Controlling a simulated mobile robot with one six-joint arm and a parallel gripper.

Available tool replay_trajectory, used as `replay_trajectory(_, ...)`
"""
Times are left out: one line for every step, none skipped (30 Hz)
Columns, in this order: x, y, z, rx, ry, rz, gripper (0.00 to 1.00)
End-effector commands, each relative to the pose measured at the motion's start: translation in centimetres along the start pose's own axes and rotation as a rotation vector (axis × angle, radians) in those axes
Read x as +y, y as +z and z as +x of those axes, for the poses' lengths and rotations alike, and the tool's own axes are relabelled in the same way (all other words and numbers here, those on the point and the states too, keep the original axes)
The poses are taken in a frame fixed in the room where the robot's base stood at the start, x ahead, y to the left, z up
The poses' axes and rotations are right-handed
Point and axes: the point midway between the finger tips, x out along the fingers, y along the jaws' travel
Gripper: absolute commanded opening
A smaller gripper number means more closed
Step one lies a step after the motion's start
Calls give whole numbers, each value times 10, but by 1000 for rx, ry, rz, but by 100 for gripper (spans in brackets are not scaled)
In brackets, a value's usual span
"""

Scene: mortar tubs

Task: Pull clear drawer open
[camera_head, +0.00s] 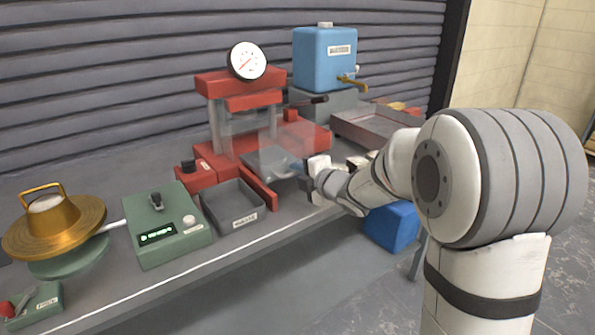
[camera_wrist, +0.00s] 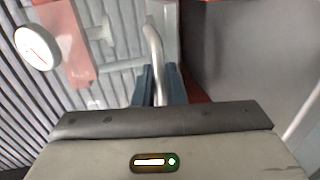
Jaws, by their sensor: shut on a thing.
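A red press (camera_head: 270,104) with a round white dial (camera_head: 248,61) stands on the bench. Its front holds a clear see-through panel or drawer (camera_head: 266,152), hard to make out against the red frame. In the wrist view the clear panel (camera_wrist: 118,68) fills the left middle, with a pale bar handle (camera_wrist: 154,50) upright at its right side. My gripper (camera_head: 307,172) is at the press's right front. Its dark blue fingers (camera_wrist: 160,86) are closed around the lower part of the handle. How far the drawer stands out cannot be told.
A blue tank (camera_head: 325,58) and a grey metal tray (camera_head: 372,131) are behind and right. A blue bin (camera_head: 392,228) is below the bench edge.

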Motion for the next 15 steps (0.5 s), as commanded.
replay_trajectory(-2,-3,0,6,-2,-1,0)
replay_trajectory(-1,-3,0,7,-2,-1,0)
replay_trajectory(-1,-4,0,8,-2,-1,0)
replay_trajectory(-1,-4,0,8,-2,-1,0)
replay_trajectory(-1,-4,1,8,-3,-1,0)
replay_trajectory(-1,-4,1,9,-3,-1,0)
replay_trajectory(-1,-5,1,9,-3,-1,0)
replay_trajectory(-1,-5,1,9,-3,-1,0)
replay_trajectory(-1,-5,1,10,-3,-1,0)
replay_trajectory(-1,-5,1,10,-3,-1,13)
replay_trajectory(-1,-6,1,10,-3,-1,15)
replay_trajectory(-1,-6,2,11,-3,-1,19)
replay_trajectory(-1,-6,2,11,-2,-1,21)
replay_trajectory(-1,-6,2,10,-2,-2,24)
replay_trajectory(-1,-6,2,10,-2,-2,26)
